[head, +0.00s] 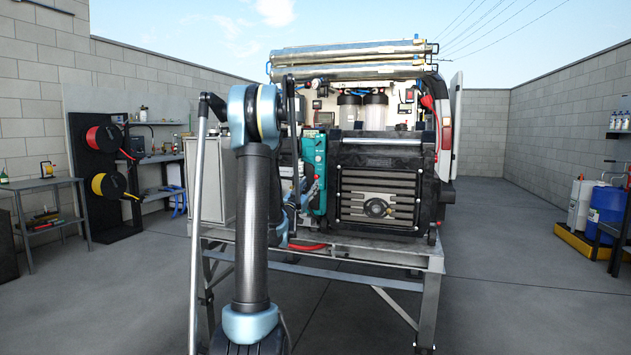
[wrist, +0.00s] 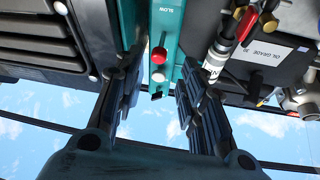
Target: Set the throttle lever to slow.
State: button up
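The throttle lever (wrist: 159,56), with a red round knob, sits on a teal panel (wrist: 176,45) in the wrist view. The lettering SLOW (wrist: 171,10) is on the panel above the knob in this view. A pale round part lies just below the knob. My gripper (wrist: 156,75) is open, with one dark finger on each side of the teal panel and the knob between them; I cannot tell contact. In the head view, the teal panel (head: 314,160) is on the machine's left side, and my arm hides most of the gripper.
The black machine (head: 378,195) stands on a metal frame table (head: 410,255) behind my arm. In the wrist view, a hose fitting (wrist: 217,58) and red-handled valve (wrist: 247,22) are close to the right finger.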

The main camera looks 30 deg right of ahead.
aim_at(316, 177)
jog(key=x, duration=0.7)
jog(key=shift+w+d+r, duration=0.2)
jog(key=shift+d, duration=0.1)
jog(key=shift+c, duration=0.4)
